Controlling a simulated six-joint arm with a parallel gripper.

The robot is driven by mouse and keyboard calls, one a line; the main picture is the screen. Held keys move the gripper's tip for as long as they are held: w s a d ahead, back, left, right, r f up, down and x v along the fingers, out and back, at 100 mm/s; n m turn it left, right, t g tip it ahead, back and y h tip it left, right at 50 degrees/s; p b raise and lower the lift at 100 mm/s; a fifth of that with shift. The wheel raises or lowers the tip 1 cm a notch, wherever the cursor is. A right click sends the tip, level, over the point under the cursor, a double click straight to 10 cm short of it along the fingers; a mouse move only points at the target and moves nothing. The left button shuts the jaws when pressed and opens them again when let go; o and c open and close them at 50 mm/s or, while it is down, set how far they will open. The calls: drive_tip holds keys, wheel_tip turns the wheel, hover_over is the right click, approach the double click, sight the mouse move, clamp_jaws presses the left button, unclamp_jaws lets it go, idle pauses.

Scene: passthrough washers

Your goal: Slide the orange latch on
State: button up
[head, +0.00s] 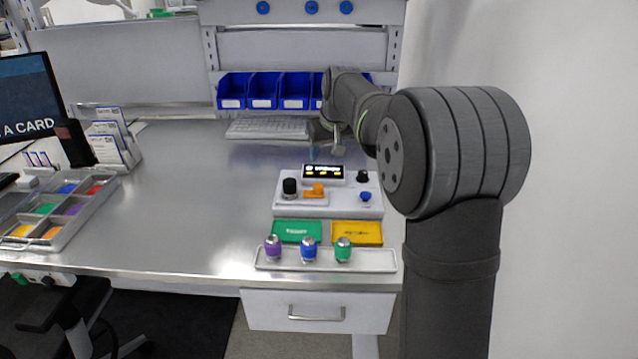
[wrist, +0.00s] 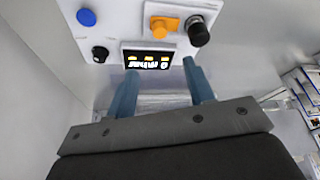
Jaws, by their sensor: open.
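The orange latch (head: 316,190) sits on the top of a white control box (head: 290,206) in the middle of the bench. In the wrist view the latch (wrist: 163,26) is at the upper middle, beside a black knob (wrist: 198,32). My gripper (wrist: 160,75) is open and empty, with its two blue-grey fingers pointing toward the box's display (wrist: 150,60). The latch is beyond the fingertips, apart from them. In the head view my gripper (head: 337,150) hangs behind the box, small and partly hidden by my arm.
A tray (head: 380,262) holds purple, blue and green pieces. Blue bins (head: 263,90) and a keyboard (head: 268,128) are behind.

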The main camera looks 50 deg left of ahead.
sight(318, 185)
drive_tip(key=x, duration=1.4)
drive_tip(key=shift+f, duration=0.15)
clamp_jaws()
